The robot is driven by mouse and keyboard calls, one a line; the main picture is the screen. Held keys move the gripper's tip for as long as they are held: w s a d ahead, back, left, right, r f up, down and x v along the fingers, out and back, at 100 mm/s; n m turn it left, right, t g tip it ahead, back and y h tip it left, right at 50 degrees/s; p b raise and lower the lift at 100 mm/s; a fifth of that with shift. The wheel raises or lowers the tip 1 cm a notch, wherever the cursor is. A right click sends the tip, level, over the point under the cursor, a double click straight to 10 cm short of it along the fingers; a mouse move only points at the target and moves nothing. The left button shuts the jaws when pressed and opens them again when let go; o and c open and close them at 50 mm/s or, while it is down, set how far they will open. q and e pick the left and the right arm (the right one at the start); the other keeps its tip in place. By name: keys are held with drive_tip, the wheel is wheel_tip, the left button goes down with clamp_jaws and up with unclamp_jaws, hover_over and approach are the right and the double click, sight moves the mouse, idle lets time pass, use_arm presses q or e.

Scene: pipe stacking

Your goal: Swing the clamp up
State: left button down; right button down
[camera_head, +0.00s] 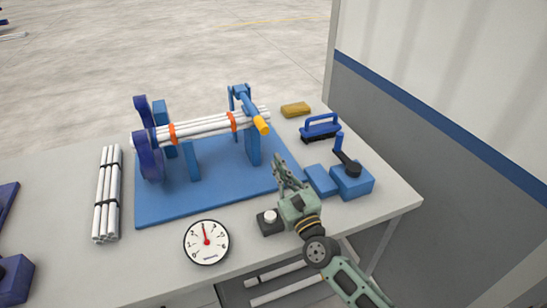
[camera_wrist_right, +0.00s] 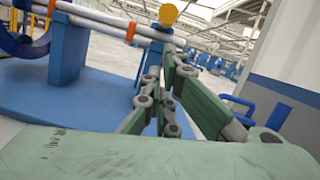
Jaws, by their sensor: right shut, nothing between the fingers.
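The blue clamp (camera_head: 247,103) stands at the right end of the pipe rack, and its arm slopes down to the right and ends in a yellow-orange handle (camera_head: 261,125). The handle also shows at the top of the right wrist view (camera_wrist_right: 168,14). White pipes (camera_head: 205,127) with orange bands lie across the blue supports (camera_head: 190,160) on a blue base (camera_head: 160,207). My right gripper (camera_head: 279,163) is shut and empty, below and to the right of the handle and apart from it. In the right wrist view its fingers (camera_wrist_right: 166,90) point toward the clamp. My left gripper is not in view.
A blue lever box (camera_head: 352,182), a blue block (camera_head: 320,180), a blue-handled brush (camera_head: 321,125) and a yellow sponge (camera_head: 295,109) lie to the right. A gauge (camera_head: 206,242), a button box (camera_head: 270,222) and a strapped pipe bundle (camera_head: 107,193) are on the table. A wall panel (camera_head: 440,80) stands behind.

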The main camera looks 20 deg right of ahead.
drive_tip(key=p+x, duration=0.1)
drive_tip(key=x, duration=0.7)
drive_tip(key=shift+w, duration=0.3)
drive_tip(key=shift+r, duration=0.15)
